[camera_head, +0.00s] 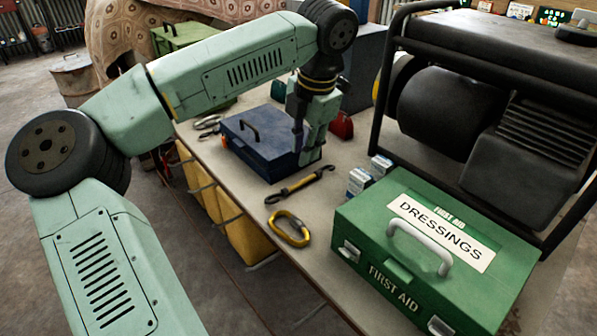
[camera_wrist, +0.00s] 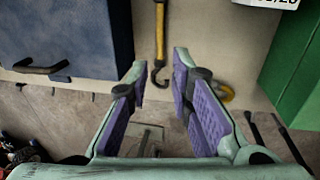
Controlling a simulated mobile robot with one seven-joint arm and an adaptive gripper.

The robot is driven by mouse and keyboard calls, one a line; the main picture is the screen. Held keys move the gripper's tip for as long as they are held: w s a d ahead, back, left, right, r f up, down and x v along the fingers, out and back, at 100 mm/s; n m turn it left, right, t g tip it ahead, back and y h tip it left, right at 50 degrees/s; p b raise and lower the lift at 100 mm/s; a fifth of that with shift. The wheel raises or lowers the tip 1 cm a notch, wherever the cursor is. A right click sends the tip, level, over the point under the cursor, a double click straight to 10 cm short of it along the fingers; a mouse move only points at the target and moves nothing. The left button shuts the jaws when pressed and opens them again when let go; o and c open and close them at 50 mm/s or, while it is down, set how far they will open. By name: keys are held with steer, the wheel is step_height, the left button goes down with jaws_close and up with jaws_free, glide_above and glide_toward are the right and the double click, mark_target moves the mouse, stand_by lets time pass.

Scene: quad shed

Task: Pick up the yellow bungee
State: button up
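The yellow bungee (camera_head: 306,182), with black hooked ends, lies on the bench between the blue case and the green first aid box. In the wrist view its yellow length (camera_wrist: 160,32) runs down to a black hook that shows between the fingertips. My gripper (camera_head: 309,158) points down beside the blue case, behind the bungee in the head view. In the wrist view my gripper (camera_wrist: 159,68) is open, with purple pads apart and nothing held. How high the fingertips are above the bungee is hard to tell.
A blue case (camera_head: 250,150) stands close to my gripper. A yellow carabiner (camera_head: 288,230) lies in front of the bungee, near the bench edge. A green first aid box (camera_head: 430,260), small white boxes (camera_head: 361,180) and a black-framed generator (camera_head: 480,110) stand to the right.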

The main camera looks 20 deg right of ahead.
glide_above(296, 184)
steer(key=s, duration=0.2)
steer(key=f, duration=0.4)
steer(key=shift+w+d+f+p, duration=0.2)
steer(key=shift+w+d+p, duration=0.05)
steer(key=shift+d+p, duration=0.1)
steer(key=shift+w+a+f+p, duration=0.1)
steer(key=shift+w+f+p, duration=0.2)
steer(key=shift+f, duration=0.6)
steer(key=shift+w+a+f+p, duration=0.15)
steer(key=shift+f+p, duration=0.2)
steer(key=shift+f, duration=0.5)
steer(key=shift+w+a+f+p, duration=0.1)
steer(key=shift+f+p, duration=0.25)
steer(key=shift+f, duration=0.55)
steer(key=shift+c, duration=0.4)
jaws_close()
